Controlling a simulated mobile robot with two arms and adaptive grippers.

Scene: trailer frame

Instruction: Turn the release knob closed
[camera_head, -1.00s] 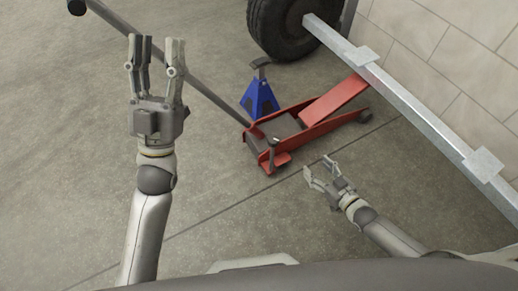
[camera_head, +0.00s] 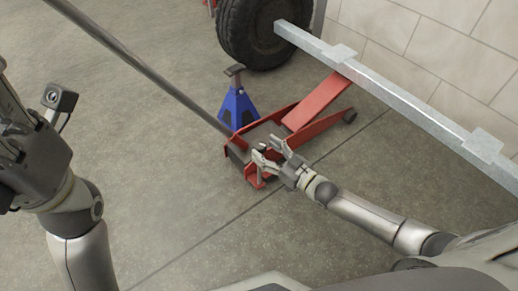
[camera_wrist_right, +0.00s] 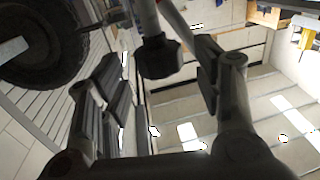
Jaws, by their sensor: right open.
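The red floor jack (camera_head: 318,103) stands on the floor with its lift arm under the metal beam. Its long grey handle (camera_head: 140,62) slants up to the left. My right gripper (camera_head: 267,152) is open at the jack's near end. In the right wrist view a dark knob (camera_wrist_right: 160,58) on a pale rod, apparently the release knob, shows between the open fingers, with gaps on both sides. The head view mostly hides the knob behind the fingers. My left gripper (camera_head: 12,125) is cut off at the left edge, so its opening is unclear.
A blue jack stand (camera_head: 238,108) stands just behind the jack. The beam (camera_head: 390,95) runs from the black tyre (camera_head: 262,35) down to the right, beside the block wall (camera_head: 430,45). The concrete floor in front and to the left is clear.

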